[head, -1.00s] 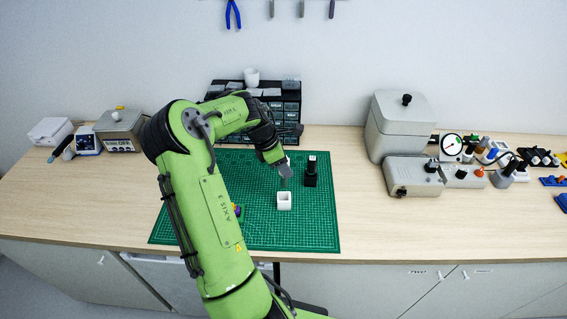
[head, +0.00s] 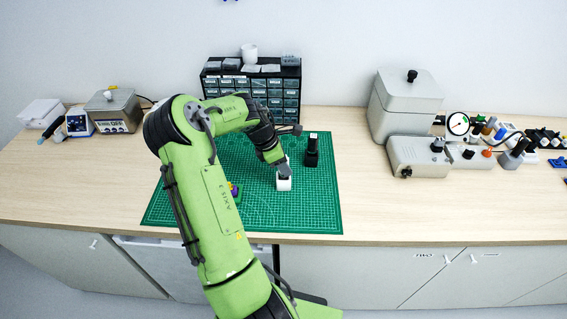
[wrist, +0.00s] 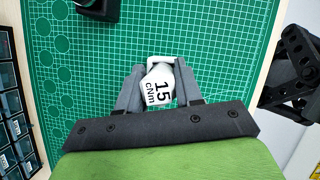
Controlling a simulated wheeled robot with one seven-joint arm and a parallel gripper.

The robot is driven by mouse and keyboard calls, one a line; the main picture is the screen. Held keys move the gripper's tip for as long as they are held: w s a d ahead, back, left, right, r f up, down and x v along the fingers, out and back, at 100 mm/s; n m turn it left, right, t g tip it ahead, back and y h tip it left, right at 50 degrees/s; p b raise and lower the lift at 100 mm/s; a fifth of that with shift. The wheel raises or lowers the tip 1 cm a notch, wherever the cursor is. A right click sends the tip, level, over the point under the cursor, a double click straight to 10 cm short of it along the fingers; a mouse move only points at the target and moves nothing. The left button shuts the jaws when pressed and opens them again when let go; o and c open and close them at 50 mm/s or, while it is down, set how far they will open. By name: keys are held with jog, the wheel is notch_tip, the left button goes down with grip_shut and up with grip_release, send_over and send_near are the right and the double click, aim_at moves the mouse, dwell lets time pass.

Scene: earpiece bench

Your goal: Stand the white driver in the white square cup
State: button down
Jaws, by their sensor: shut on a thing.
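My gripper (wrist: 160,78) is shut on the white driver (wrist: 157,92), whose end marked "15 cNm" faces the wrist camera. The white square cup (head: 284,185) stands on the green mat in the head view. My gripper (head: 283,171) is right over the cup there and hides part of its top. In the wrist view a white edge of the cup (wrist: 161,58) shows just past the driver. The driver's lower end is hidden, so I cannot tell how far it is inside the cup.
A black holder (head: 312,158) stands on the mat just right of the cup. A small colourful item (head: 234,190) lies left of it, partly behind my arm. A drawer cabinet (head: 251,82) stands behind. The mat (head: 315,215) is clear at the front right.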

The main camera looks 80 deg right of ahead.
jog(key=shift+f, duration=0.25)
dwell(0.6)
jog(key=c, duration=0.7)
grip_release()
jog(key=shift+o, duration=0.2)
jog(key=shift+r, duration=0.1)
jog(key=p+v, duration=0.1)
jog(key=v, duration=1.4)
jog(key=shift+w+r, duration=0.2)
jog(key=shift+r, duration=0.05)
jog(key=shift+a, duration=0.1)
